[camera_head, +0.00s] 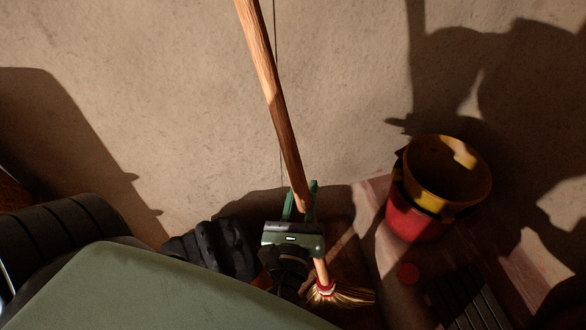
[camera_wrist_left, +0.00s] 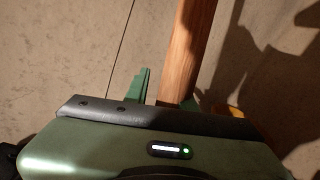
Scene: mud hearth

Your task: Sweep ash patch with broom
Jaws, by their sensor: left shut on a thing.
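The broom has a long wooden handle (camera_head: 270,90) that rises, tilted, in front of the wall. Its straw head (camera_head: 340,295) with a red band shows low in the head view, below my gripper. My left gripper (camera_head: 301,198) is shut on the handle, with its green fingers on either side of the wood. In the left wrist view the handle (camera_wrist_left: 187,50) rises from between the fingers, and one green finger (camera_wrist_left: 138,86) shows to its left. I cannot make out an ash patch in either view. My right gripper is not in view.
A yellow bucket (camera_head: 447,172) sits on a red bucket (camera_head: 415,217) to the right of the broom, by the wall. The plain wall (camera_head: 170,100) stands close behind.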

